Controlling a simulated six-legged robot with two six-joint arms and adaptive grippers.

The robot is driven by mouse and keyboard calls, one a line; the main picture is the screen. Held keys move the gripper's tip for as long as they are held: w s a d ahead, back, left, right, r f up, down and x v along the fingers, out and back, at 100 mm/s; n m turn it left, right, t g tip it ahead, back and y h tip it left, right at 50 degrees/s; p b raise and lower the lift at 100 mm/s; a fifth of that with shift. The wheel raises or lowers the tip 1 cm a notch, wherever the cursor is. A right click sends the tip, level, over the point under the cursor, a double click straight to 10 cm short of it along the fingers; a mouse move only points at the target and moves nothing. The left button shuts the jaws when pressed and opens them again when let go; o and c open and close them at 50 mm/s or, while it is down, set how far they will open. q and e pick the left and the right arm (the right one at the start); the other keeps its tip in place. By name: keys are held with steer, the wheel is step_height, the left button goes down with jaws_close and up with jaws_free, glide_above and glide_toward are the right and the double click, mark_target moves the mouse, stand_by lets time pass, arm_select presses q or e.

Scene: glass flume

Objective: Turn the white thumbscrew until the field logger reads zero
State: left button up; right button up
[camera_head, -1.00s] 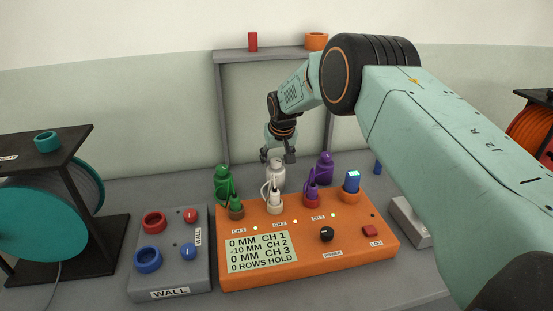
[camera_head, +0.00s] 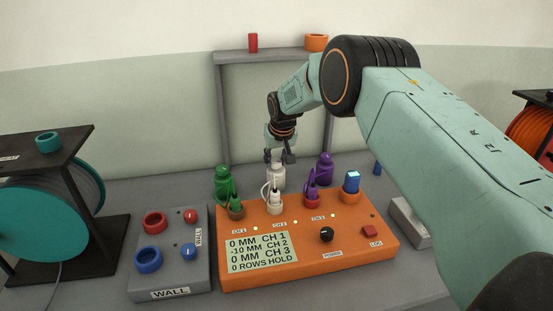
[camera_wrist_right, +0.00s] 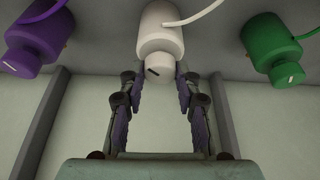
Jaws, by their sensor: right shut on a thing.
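The white thumbscrew (camera_wrist_right: 160,68) tops the white sensor body (camera_head: 276,180), which stands upright behind the orange field logger (camera_head: 310,268). My right gripper (camera_head: 280,158) reaches down from above, its fingers on both sides of the white screw. In the right wrist view my right gripper (camera_wrist_right: 161,85) is shut on the thumbscrew, whose dark slot mark lies tilted. The logger's display (camera_head: 261,252) reads 0 MM CH 1, -10 MM CH 2, 0 MM CH 3, 0 ROWS HOLD. My left gripper is not in view.
A green sensor (camera_head: 222,182) stands left of the white one, a purple sensor (camera_head: 324,168) right. A grey WALL box (camera_head: 170,275) sits left of the logger. A teal cable reel (camera_head: 45,215) is further left. A grey frame (camera_head: 222,110) rises behind.

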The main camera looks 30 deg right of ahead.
steer(key=shift+n, duration=0.3)
steer(key=n+y+b, duration=0.1)
steer(key=n, duration=0.1)
steer(key=shift+d+f+n+b, duration=0.1)
steer(key=shift+n+b, duration=0.25)
steer(key=shift+n, duration=0.05)
steer(key=n+y+b, duration=0.1)
steer(key=n+b, duration=0.1)
steer(key=shift+d+n, duration=0.1)
steer(key=shift+n, duration=0.2)
steer(key=shift+n+y+b, duration=0.35)
steer(key=shift+n+y, duration=0.05)
steer(key=shift+n, duration=0.3)
steer(key=shift+r, duration=0.2)
steer(key=o, duration=1.1)
steer(key=shift+s, duration=0.1)
steer(key=shift+o, duration=0.2)
